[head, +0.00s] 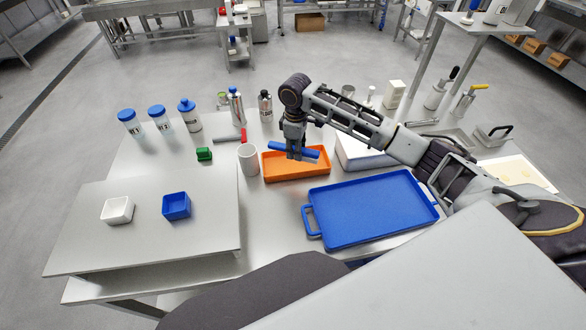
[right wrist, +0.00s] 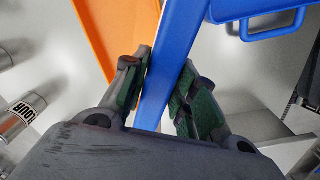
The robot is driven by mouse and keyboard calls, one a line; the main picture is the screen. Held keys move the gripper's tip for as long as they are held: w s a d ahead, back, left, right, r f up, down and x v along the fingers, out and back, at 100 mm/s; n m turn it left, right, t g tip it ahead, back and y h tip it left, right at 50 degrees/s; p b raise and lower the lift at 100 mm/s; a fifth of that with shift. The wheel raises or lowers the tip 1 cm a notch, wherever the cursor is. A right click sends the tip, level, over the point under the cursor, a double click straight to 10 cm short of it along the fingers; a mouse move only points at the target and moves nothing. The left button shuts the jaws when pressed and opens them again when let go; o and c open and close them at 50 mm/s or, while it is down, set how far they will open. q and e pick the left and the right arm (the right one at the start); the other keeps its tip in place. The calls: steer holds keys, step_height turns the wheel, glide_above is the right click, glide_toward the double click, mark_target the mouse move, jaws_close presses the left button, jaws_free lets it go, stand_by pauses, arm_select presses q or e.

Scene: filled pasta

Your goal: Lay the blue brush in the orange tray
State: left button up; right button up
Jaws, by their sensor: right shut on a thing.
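The blue brush (head: 311,154) is held crosswise in my right gripper (head: 294,155), over the orange tray (head: 290,177) near the middle of the table. In the right wrist view the fingers close on both sides of the long blue brush (right wrist: 181,38), and the orange tray (right wrist: 118,38) shows to its left. The gripper hides the brush's middle in the head view. I cannot tell whether the brush touches the tray. My left gripper is not in view.
A large blue tray (head: 368,211) lies in front and to the right. A white mug (head: 249,160) stands close to the orange tray's left side. A white box (head: 360,156) is at its right. Bottles, including a steel one (head: 236,108), stand behind.

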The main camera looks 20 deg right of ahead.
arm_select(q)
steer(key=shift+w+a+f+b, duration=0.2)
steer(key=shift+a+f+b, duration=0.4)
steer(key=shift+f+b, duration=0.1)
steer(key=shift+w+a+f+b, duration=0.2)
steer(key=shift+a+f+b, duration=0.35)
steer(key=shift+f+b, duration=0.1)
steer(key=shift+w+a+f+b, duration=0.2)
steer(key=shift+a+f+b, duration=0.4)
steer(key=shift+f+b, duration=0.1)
arm_select(e)
steer(key=shift+w+d+f+n, duration=0.1)
steer(key=shift+w+d+n, duration=0.4)
steer(key=shift+w+n, duration=0.35)
steer(key=shift+w+d+f+n, duration=0.1)
steer(key=shift+w+d+n, duration=0.5)
steer(key=shift+n, duration=0.35)
steer(key=shift+w+d+f+n, duration=0.1)
steer(key=shift+w+d+n, duration=0.3)
steer(key=shift+w+n, duration=0.45)
steer(key=shift+r, duration=0.1)
steer(key=shift+s, duration=0.1)
glide_above(298, 165)
steer(key=shift+f, duration=2.55)
steer(key=shift+f, duration=0.1)
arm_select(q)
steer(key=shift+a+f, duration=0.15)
arm_select(e)
steer(key=shift+f, duration=2.4)
